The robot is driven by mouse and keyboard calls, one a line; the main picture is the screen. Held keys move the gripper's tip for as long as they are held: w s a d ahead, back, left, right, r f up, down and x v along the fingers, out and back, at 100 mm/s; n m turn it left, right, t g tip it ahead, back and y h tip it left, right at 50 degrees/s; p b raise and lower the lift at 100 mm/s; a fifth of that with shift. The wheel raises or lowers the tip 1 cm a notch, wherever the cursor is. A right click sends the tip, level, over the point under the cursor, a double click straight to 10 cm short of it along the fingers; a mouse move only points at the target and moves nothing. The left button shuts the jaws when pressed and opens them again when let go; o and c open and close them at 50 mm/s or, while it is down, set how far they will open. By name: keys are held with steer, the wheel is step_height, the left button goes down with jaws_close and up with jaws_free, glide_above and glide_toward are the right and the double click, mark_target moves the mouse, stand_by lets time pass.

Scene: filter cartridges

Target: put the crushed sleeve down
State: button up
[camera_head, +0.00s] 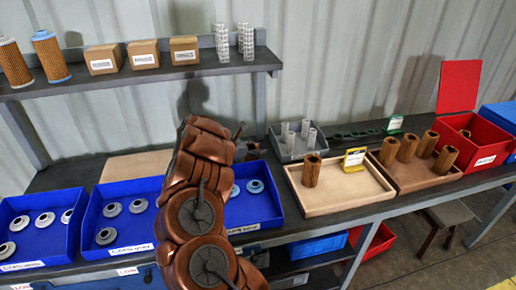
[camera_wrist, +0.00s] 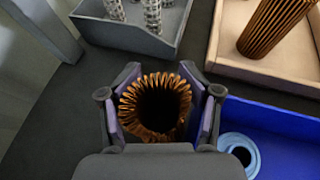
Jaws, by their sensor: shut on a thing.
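A brown pleated sleeve (camera_wrist: 156,82) is between the fingers of my gripper (camera_wrist: 158,100) in the wrist view, seen into its dark open end. My gripper is shut on it, above the dark bench. The sleeve's lower side is hidden by the gripper body, so I cannot tell how crushed it is. In the head view my arm hides the held sleeve. Another brown sleeve (camera_head: 311,170) stands upright in the pale wooden tray (camera_head: 340,202) beside a yellow sign (camera_head: 354,158). Several sleeves (camera_head: 407,147) are in the browner tray (camera_head: 419,182) to its right.
A grey bin (camera_head: 285,152) with metal mesh cores stands behind the pale tray. A red bin (camera_head: 485,160) is at the far right, below a red panel (camera_head: 459,86). Blue bins (camera_head: 122,247) with caps line the left. A shelf (camera_head: 150,74) with boxes overhangs the back.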

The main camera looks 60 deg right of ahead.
steer(key=shift+f+b, duration=0.2)
steer(key=shift+b, duration=0.2)
steer(key=o, duration=1.2)
steer(key=shift+r, duration=0.15)
